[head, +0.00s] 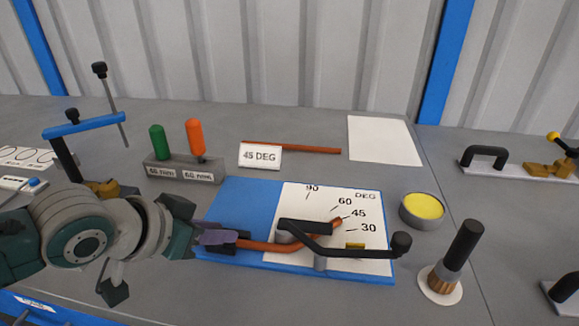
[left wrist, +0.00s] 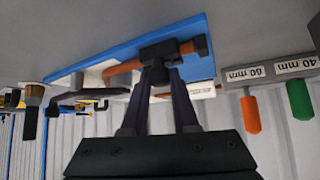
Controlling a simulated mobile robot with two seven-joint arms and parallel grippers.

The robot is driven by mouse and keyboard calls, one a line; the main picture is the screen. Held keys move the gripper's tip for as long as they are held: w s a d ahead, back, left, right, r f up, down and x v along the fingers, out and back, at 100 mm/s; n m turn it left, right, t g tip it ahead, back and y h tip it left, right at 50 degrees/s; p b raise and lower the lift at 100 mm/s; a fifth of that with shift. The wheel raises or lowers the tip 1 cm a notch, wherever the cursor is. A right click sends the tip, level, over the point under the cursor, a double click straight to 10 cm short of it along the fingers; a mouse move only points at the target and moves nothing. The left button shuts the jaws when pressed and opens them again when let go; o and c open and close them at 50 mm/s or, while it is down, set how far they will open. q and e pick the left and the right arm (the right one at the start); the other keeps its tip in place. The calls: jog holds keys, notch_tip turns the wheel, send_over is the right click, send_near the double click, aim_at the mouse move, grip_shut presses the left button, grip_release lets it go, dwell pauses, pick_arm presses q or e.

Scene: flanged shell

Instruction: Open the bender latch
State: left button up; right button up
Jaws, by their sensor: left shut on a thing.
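The bender is a blue base (head: 240,200) with a white angle dial (head: 310,200) on the table. A copper-coloured pipe (head: 262,246) lies across it, its right end near the 45 mark. The black bender lever (head: 350,253) ends in a round knob at the right. My left gripper (head: 232,238) is at the bender's left end. In the left wrist view, the left fingers (left wrist: 165,78) are shut on the dark latch (left wrist: 158,52), which sits over the pipe (left wrist: 122,68). The fingers partly hide the latch in the head view. My right gripper is not in view.
A grey block (head: 185,171) with green and orange handles stands behind the bender. A 45 DEG card (head: 260,156) and another pipe (head: 318,149) lie further back. A yellow-filled round tin (head: 422,209) and a black-handled brush (head: 457,255) stand at right.

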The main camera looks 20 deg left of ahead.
pick_arm(q)
grip_shut()
dwell(0.8)
